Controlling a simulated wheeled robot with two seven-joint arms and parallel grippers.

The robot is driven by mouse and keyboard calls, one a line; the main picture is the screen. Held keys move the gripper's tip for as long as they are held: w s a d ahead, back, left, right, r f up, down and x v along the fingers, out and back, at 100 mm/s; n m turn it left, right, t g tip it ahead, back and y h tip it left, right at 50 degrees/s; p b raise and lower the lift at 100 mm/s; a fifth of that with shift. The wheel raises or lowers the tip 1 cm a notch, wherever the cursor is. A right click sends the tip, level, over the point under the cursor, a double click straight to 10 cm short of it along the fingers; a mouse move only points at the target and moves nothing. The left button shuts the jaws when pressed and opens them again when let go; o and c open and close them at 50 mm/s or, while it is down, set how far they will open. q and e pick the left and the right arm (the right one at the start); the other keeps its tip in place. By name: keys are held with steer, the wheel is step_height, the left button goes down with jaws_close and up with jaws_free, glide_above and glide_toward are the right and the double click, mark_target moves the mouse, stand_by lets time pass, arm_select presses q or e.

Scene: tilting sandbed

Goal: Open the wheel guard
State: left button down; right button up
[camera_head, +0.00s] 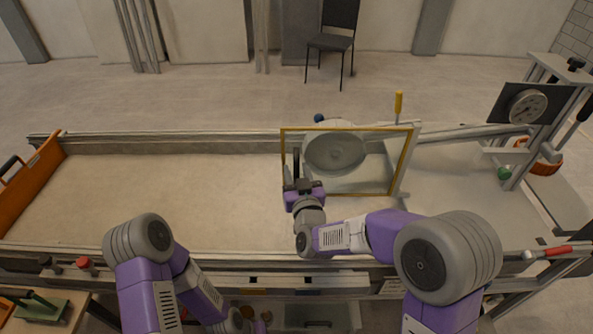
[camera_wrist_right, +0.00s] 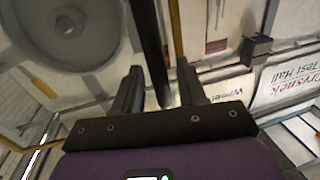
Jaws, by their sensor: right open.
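The wheel guard (camera_head: 404,165) is a clear panel in a yellow frame, standing in front of the grey wheel (camera_head: 335,152) at the middle of the sandbed. A dark upright handle (camera_head: 296,160) is at the guard's left side. My right gripper (camera_head: 300,182) is at the lower part of this handle. In the right wrist view the dark handle (camera_wrist_right: 150,50) reaches down between the two open fingers of the right gripper (camera_wrist_right: 158,88), and no grip on it shows. The wheel (camera_wrist_right: 65,25) shows at upper left there. My left arm is at the lower left; its gripper is out of view.
The sandbed (camera_head: 170,195) is bare sand left of the guard, with an orange end board (camera_head: 32,185). A dial gauge (camera_head: 526,106) and a frame with an orange handwheel (camera_head: 543,168) stand at right. A yellow-handled lever (camera_head: 398,104) rises behind the guard.

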steer(key=shift+w, duration=0.3)
jaws_close()
steer(key=shift+s, duration=0.1)
